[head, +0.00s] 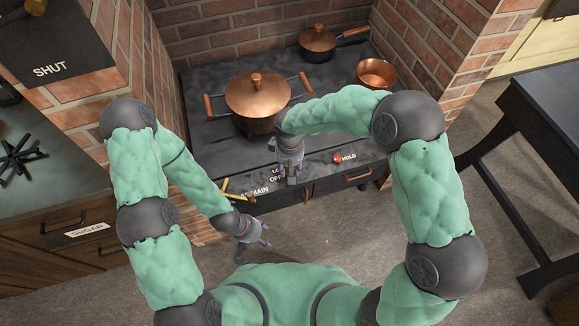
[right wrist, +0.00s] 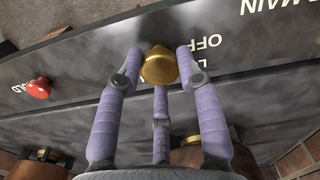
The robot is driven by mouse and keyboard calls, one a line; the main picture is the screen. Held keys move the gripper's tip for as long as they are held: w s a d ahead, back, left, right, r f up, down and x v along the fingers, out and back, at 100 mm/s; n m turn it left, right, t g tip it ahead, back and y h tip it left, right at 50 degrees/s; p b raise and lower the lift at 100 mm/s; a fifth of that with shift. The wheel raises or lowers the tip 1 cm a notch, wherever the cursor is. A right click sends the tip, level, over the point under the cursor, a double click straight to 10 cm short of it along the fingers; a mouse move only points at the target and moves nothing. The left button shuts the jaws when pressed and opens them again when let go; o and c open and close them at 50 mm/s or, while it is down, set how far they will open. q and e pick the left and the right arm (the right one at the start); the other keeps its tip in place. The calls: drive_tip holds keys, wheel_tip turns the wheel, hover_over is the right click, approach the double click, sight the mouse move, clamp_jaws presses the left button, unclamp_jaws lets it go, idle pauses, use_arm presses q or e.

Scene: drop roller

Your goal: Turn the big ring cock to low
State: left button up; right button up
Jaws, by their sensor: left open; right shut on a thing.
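The big ring cock is a round brass knob (right wrist: 158,66) on the stove's dark front panel, beside the words OFF and a partly covered LO. My right gripper (head: 291,176) is at the front panel. In the right wrist view its purple fingers (right wrist: 160,58) are closed around the knob, one on each side and a third behind. The fingers hide the knob in the head view, and I cannot tell its exact setting. My left gripper (head: 260,238) is open and empty, low in front of the stove, apart from the panel.
A red HOLD knob (head: 337,158) sits right of the cock. A yellow handle (head: 237,193) is by the MAIN label. A big copper pot (head: 258,96), a small lidded pan (head: 318,39) and a copper bowl (head: 376,73) stand on the stove. Brick walls flank it.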

drive_tip(key=o, duration=1.1)
drive_tip(key=shift+o, duration=0.2)
wheel_tip(320, 180, up, 12)
idle(0.4)
